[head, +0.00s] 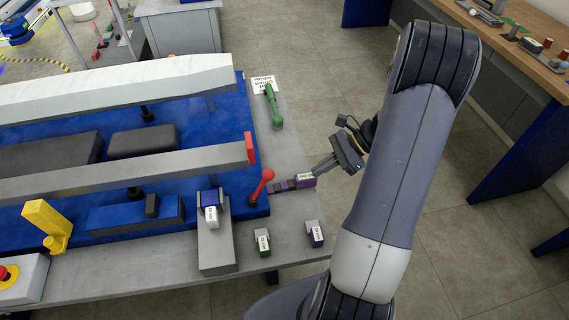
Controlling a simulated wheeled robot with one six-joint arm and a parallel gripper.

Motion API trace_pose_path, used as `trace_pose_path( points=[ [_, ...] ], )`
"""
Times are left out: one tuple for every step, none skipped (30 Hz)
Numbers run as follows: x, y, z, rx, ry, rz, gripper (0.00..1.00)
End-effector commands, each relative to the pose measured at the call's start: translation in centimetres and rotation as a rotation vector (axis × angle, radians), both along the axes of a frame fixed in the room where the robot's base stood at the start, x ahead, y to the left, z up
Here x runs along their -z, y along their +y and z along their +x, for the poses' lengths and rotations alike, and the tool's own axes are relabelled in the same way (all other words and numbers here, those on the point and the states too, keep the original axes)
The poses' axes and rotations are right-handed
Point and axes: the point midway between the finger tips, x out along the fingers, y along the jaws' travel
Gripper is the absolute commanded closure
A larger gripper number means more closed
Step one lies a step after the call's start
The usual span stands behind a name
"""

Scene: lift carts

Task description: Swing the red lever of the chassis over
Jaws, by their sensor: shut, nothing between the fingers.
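The red lever (262,187) has a round red knob and stands on a dark pivot at the right edge of the blue chassis (180,140). It tilts up and to the right in the head view. My gripper (316,169) comes in from the right, to the right of the lever and apart from it. Its fingers are shut and empty, just above or beside a purple block with a white label (306,181). I cannot tell whether they touch this block.
A green lever (273,105) stands farther back near a printed label (264,84). A red-ended grey beam (170,168) lies behind the red lever. Labelled green (263,243) and purple (315,234) blocks sit at the front of the grey table (290,285). A yellow bracket (47,225) is at left.

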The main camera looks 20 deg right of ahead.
Motion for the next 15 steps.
trace_pose_path(
  points=[
    [-0.4, -1.1, -0.4, 0.062, 0.003, 0.037, 1.00],
    [-0.6, -1.7, -0.5, 0.093, 0.002, 0.056, 1.00],
    [-0.7, -2.2, -0.7, 0.126, 0.001, 0.079, 1.00],
    [-0.8, -2.5, -0.8, 0.146, 0.000, 0.092, 1.00],
    [-0.9, -2.9, -0.8, 0.164, -0.001, 0.103, 1.00],
    [-0.9, -3.1, -0.9, 0.182, -0.003, 0.115, 1.00],
    [-1.0, -3.3, -0.9, 0.191, -0.004, 0.121, 1.00],
    [-1.0, -3.4, -0.9, 0.198, -0.004, 0.125, 1.00],
    [-0.9, -3.3, -0.9, 0.203, -0.004, 0.130, 1.00],
    [-0.8, -3.2, -0.9, 0.206, -0.005, 0.132, 1.00],
    [-0.7, -3.0, -0.8, 0.205, -0.005, 0.133, 1.00],
    [-0.5, -2.6, -0.7, 0.203, -0.004, 0.133, 1.00],
    [-0.3, -2.3, -0.6, 0.201, -0.004, 0.133, 1.00],
    [-0.1, -1.9, -0.5, 0.201, -0.003, 0.133, 1.00],
    [0.2, -1.3, -0.3, 0.201, -0.002, 0.134, 1.00]
  ],
)
